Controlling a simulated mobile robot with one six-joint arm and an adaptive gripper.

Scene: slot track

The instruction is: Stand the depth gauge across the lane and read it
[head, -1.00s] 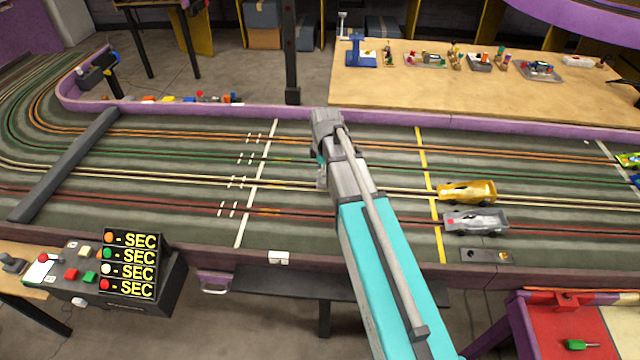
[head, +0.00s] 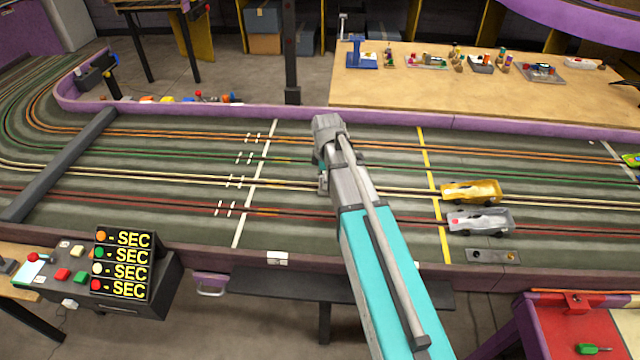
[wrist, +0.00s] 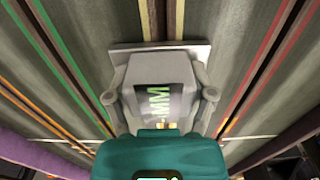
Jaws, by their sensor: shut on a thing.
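The depth gauge (wrist: 160,80) is a grey block with a dark panel lettered "MM" and a wide flat grey foot plate (wrist: 190,52). In the wrist view my gripper (wrist: 160,100) is shut on it, one grey finger on each side. The foot plate lies crosswise over the cream-striped lane (wrist: 161,15), spanning its slot. I cannot tell whether the plate touches the track. No reading is legible. In the head view my gripper (head: 323,183) is over the cream lane, right of the white line; my arm hides most of the gauge.
A gold car (head: 470,191) and a silver car (head: 479,222) stand right of the yellow line (head: 431,190). A dark bar (head: 65,162) crosses the track at left. A timer box (head: 124,265) stands at front left. Track around my gripper is clear.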

